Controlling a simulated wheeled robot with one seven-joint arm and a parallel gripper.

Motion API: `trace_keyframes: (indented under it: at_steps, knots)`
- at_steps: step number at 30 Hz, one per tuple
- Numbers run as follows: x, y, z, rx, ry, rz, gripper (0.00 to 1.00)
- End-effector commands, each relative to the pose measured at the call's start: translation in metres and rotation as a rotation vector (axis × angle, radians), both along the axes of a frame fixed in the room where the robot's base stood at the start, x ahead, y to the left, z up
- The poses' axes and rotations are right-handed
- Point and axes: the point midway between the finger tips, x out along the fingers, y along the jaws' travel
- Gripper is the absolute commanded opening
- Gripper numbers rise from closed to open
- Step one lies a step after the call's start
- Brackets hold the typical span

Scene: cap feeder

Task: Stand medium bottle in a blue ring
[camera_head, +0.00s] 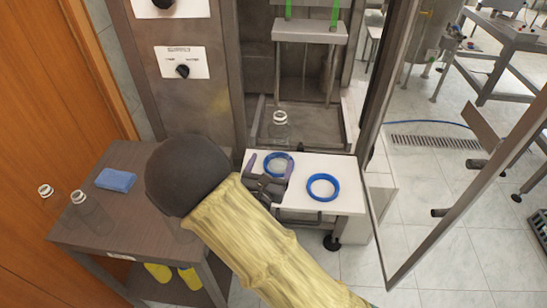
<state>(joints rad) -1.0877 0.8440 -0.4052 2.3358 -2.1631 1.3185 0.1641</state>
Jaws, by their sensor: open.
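A clear bottle (280,130) with a white neck stands upright in the machine bay, just behind the white shelf. Two more clear bottles, one at the far left (46,191) and one beside it (80,198), stand at the left of the brown table. I cannot tell for certain which is the medium one. One blue ring (289,156) lies on the white shelf, partly hidden by my gripper; a second blue ring (322,187) lies to its right, empty. My gripper (270,163) is open over the nearer-left ring, in front of the bay bottle, with nothing seen between its fingers.
The white shelf (343,170) projects from the metal machine. An open framed door (462,205) stands on its right. The brown table (135,220) holds a blue sponge (116,180); yellow items (158,272) are below it. Tiled floor lies to the right.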

Motion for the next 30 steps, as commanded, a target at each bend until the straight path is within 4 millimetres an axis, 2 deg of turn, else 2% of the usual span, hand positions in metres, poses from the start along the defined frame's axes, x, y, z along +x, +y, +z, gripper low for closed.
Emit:
trace_keyframes:
  at_steps: [19,22,26,29,30]
  knots:
    - [0.001,-0.001,0.0,0.0,0.0,-0.002,0.82]
    - [0.001,-0.006,0.001,0.008,0.003,-0.019,0.82]
    - [0.0,-0.039,0.004,0.058,0.024,-0.142,0.82]
    - [-0.007,-0.086,0.006,0.147,0.056,-0.328,0.82]
    - [-0.013,-0.107,0.006,0.193,0.073,-0.417,0.82]
